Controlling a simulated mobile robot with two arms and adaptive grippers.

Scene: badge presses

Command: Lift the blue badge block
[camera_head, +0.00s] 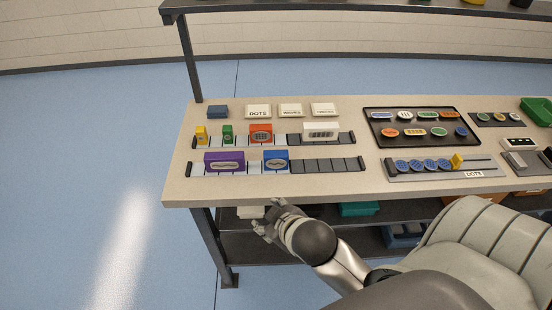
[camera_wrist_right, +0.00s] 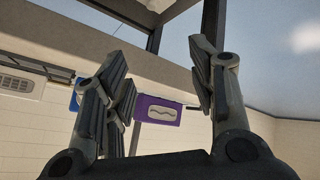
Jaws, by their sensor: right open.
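The blue badge block (camera_head: 276,161), with a pale oval badge on its face, stands in the front rack (camera_head: 325,165), just right of the purple badge block (camera_head: 224,162). My right gripper (camera_head: 266,222) is open and empty, in front of the table's front edge and apart from the blocks. In the right wrist view, which looks upside down, the purple block (camera_wrist_right: 160,110) shows between the open fingers (camera_wrist_right: 160,85). Part of the blue block (camera_wrist_right: 74,99) shows at left, partly hidden by a finger. My left gripper is not in view.
The rear rack (camera_head: 286,140) holds yellow, green, orange and white blocks. A badge tray (camera_head: 420,113) is to the right. The tabletop's front edge (camera_head: 240,204) lies between gripper and racks.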

